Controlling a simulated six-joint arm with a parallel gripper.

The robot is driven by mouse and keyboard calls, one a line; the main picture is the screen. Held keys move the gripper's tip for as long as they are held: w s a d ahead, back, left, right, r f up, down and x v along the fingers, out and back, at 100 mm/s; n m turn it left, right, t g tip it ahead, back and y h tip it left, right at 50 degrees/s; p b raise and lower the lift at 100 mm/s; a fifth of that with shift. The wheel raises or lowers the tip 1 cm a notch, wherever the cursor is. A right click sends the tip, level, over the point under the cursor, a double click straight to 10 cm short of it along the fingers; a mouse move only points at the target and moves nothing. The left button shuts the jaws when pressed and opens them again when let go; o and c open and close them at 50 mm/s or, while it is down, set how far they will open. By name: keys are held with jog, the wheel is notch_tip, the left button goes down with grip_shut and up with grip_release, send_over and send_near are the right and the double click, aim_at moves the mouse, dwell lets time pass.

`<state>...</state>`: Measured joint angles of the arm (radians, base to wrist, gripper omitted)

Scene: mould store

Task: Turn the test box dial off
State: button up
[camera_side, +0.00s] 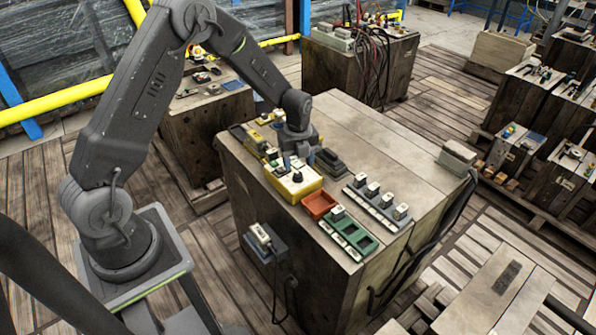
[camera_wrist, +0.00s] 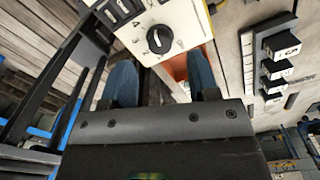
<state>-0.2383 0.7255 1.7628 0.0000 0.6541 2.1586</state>
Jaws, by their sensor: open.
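The test box (camera_side: 291,187) is a yellow box with a pale top, near the left edge of the wooden work block. Its black round dial (camera_side: 297,177) shows on the top face, and in the wrist view the dial (camera_wrist: 160,39) sits on the white panel with printed marks around it. A pale line shows on the knob, but I cannot tell which mark it points to. My gripper (camera_side: 297,158) is over the far part of the box, close to the dial. In the wrist view its blue fingers (camera_wrist: 161,76) are apart, with nothing between them.
A red-orange tray (camera_side: 319,205) stands close beside the box, with a green tray (camera_side: 349,234) in front of it. A strip of grey blocks (camera_side: 378,206) is to the right. A dark grey device (camera_side: 330,162) lies near my gripper. The block's right top is mostly clear.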

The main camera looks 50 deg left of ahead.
aim_at(298, 174)
jog(key=shift+f, duration=2.05)
jog(key=shift+c, duration=0.2)
jog(key=c, duration=0.9)
